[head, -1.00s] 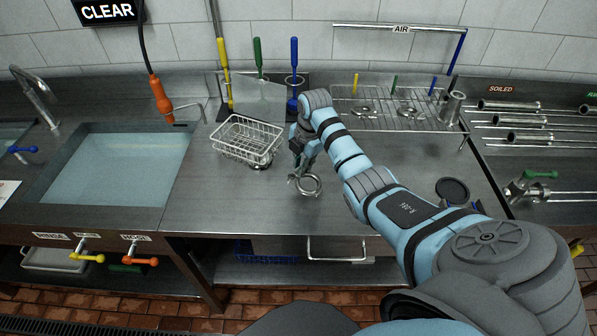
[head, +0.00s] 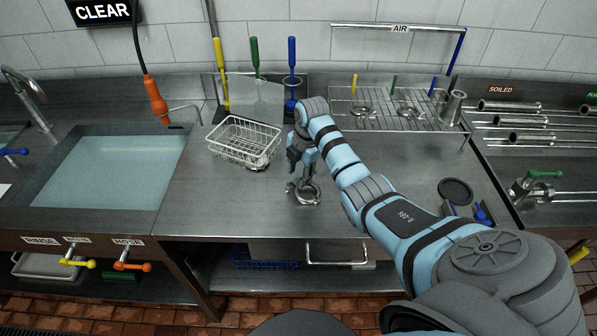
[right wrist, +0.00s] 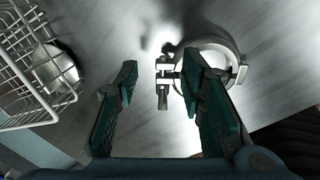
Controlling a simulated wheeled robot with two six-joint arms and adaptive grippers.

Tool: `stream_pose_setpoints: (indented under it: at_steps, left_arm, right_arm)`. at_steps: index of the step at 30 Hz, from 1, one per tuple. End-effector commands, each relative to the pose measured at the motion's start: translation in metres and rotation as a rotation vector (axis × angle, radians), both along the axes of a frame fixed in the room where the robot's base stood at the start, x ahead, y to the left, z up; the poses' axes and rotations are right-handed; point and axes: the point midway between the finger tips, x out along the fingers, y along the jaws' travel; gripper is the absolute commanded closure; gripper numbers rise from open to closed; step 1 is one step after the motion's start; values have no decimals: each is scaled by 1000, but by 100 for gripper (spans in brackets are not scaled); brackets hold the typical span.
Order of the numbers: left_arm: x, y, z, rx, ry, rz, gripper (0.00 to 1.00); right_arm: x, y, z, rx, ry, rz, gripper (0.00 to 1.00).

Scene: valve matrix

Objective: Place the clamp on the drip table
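The clamp (head: 304,194), a silver ring with a bolt, rests on the bare steel table between the basin and the wire rack. It also shows in the right wrist view (right wrist: 236,52). My right gripper (head: 298,172) is just above it, pointing down. In the right wrist view the gripper's green-padded fingers (right wrist: 160,85) are apart. The clamp's bolt shows between them, and the right finger overlaps part of the ring. I cannot tell whether either finger touches it. No label names the drip table. My left gripper is not in view.
A wire basket (head: 243,140) stands close to the left of my right gripper. The wire rack (head: 385,115), with ring-shaped parts on it, is behind right. A water-filled basin (head: 105,172) is at left. A dark round cap (head: 455,191) lies at right. The table front is clear.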

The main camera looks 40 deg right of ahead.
Motion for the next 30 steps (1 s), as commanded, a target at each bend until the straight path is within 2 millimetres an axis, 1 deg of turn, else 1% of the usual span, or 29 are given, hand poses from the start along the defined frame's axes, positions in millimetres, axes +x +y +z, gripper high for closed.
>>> stream_pose_setpoints:
  at_steps: [2, 5, 8, 12, 15, 16, 18, 21, 30]
  left_arm:
    - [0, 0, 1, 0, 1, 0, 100]
    - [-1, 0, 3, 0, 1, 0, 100]
    - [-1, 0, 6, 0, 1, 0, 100]
    - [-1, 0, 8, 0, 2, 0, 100]
    - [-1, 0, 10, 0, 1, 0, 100]
    - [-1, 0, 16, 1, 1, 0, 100]
    - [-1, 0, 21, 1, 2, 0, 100]
    - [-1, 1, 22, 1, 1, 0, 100]
    - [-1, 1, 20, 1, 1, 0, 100]
  right_arm:
    - [0, 0, 3, 0, -1, 0, 64]
    - [-1, -1, 16, 0, -4, 0, 64]
    - [-5, -2, 41, -3, -7, 0, 64]
    - [-12, -3, 81, -3, -7, 0, 64]
    - [-16, -3, 104, -1, -4, 0, 64]
    - [-18, -3, 111, -1, -2, 0, 64]
    - [-19, -4, 120, -1, -2, 0, 64]
    - [-20, -3, 124, 0, -2, 0, 64]
    - [-20, -3, 121, 0, -1, 1, 64]
